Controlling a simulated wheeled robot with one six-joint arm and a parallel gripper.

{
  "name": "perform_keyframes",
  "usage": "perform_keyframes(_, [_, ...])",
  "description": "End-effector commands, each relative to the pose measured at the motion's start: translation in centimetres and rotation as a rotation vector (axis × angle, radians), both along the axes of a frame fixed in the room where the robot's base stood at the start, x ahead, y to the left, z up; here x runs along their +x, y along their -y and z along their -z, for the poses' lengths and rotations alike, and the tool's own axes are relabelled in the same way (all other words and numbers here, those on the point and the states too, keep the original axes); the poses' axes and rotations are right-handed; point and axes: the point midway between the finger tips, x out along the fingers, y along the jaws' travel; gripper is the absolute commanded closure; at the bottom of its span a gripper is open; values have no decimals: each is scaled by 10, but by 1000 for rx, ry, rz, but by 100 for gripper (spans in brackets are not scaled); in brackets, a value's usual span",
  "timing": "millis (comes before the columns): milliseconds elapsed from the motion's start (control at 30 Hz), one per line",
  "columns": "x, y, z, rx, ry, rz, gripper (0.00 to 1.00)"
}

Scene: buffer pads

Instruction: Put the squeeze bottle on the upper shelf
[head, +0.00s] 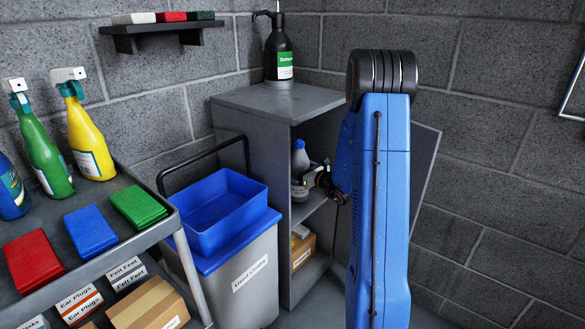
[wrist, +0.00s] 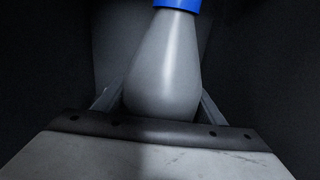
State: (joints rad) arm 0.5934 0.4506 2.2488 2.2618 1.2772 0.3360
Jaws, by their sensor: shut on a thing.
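The squeeze bottle (head: 300,158), pale grey with a blue cap, is upright inside the open grey cabinet, at the level of the upper shelf (head: 311,206). My gripper (head: 312,183) reaches in from the right and is shut on the bottle. In the wrist view the bottle (wrist: 165,70) stands between the two fingers of my gripper (wrist: 158,103), blue cap at the top. Its base is hidden there, and I cannot tell whether it touches the shelf. My blue arm hides part of the cabinet's right side.
The cabinet's open door (head: 425,165) stands right of my arm. A cardboard box (head: 303,249) sits on the lower shelf. A dark bottle (head: 279,50) stands on the cabinet top. A used-cloths bin (head: 250,278) and a trolley (head: 150,240) stand to the left.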

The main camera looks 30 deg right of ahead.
Motion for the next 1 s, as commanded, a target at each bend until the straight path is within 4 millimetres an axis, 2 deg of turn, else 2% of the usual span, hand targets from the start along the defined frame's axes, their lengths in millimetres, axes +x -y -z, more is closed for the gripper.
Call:
perform_keyframes(100, [0,0,10,1,1,0,81])
perform_keyframes(467, [0,0,13,0,2,1,81])
perform_keyframes(500, [0,0,13,0,1,1,32])
perform_keyframes(567, [0,0,13,0,1,1,17])
perform_keyframes(933, [0,0,10,-1,1,1,17])
perform_keyframes(1000, [-6,2,10,0,1,2,17])
